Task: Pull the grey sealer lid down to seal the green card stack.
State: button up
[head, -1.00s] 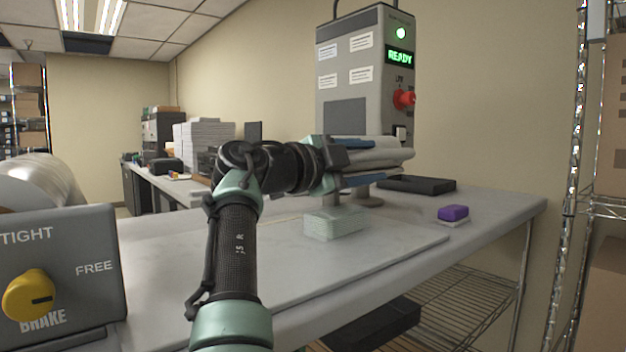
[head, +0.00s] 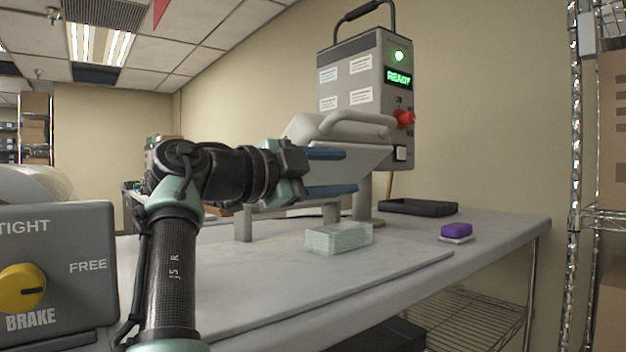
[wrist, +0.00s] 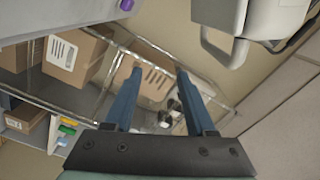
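The grey sealer lid (head: 372,157) is tilted, its left end raised. Its grey bar handle (head: 355,124) runs along the near side. The lid and handle also show at top right in the wrist view, with the handle (wrist: 222,52) beside the right finger. My gripper (head: 350,171) is open, its two blue fingers apart, one above the other, just below the handle and in front of the lid. In the wrist view, nothing sits between the fingers of my gripper (wrist: 157,72). The pale green card stack (head: 338,238) rests on the bench below my gripper.
The control box (head: 346,65) reads READY with a green light, and has a red knob (head: 404,118). A purple block (head: 456,230) and a black tray (head: 418,207) lie on the bench (head: 400,260) at right. A yellow brake knob (head: 22,289) is on a panel at left.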

jog(key=b+v, duration=0.1)
jog(key=v, duration=0.3)
jog(key=shift+s+a, duration=0.15)
jog(key=shift+a, duration=0.05)
jog(key=shift+r, duration=0.1)
dwell(0.4)
dwell(0.5)
